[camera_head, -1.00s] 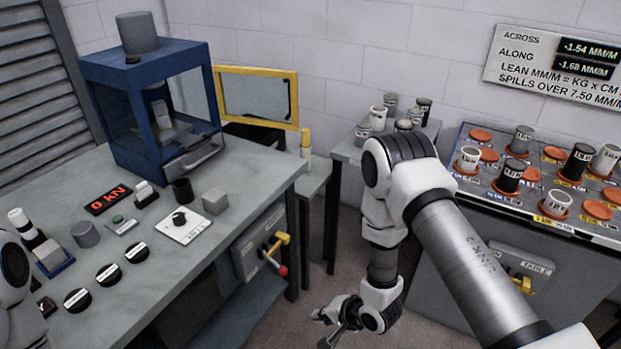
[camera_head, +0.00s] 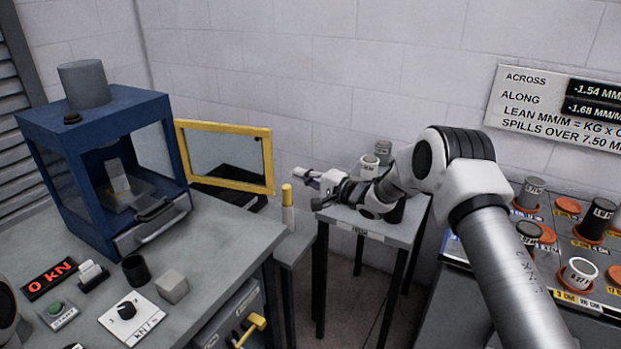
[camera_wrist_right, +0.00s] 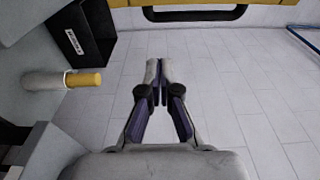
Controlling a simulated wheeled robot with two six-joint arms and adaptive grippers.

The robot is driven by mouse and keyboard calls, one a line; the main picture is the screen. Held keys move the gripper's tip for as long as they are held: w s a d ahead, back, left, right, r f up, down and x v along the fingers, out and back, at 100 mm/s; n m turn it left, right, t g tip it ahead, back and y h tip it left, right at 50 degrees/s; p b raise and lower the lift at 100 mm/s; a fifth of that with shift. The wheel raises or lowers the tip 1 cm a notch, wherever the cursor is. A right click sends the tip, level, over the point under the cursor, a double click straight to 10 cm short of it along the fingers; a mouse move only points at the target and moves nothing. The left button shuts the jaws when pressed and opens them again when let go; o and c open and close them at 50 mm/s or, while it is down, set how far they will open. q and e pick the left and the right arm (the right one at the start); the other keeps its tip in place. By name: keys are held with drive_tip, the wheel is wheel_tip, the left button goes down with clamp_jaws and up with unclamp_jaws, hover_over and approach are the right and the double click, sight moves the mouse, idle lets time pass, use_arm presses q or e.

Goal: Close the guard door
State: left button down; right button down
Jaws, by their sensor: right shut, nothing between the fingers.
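The guard door (camera_head: 268,164) is a yellow-framed clear panel. It stands swung open to the right of the blue press (camera_head: 110,108), whose front opening shows a tilted block inside. My left gripper is not in view.
A yellow-capped white post (camera_head: 288,208) stands between the door and my right gripper. A small table (camera_head: 385,228) with cups is under my right arm.

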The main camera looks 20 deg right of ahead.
drive_tip(key=a, duration=0.1)
drive_tip(key=a+p, duration=0.1)
drive_tip(key=a, duration=0.3)
drive_tip(key=shift+w+a+r, duration=0.1)
drive_tip(key=shift+w+r, duration=0.05)
drive_tip(key=shift+w, duration=0.15)
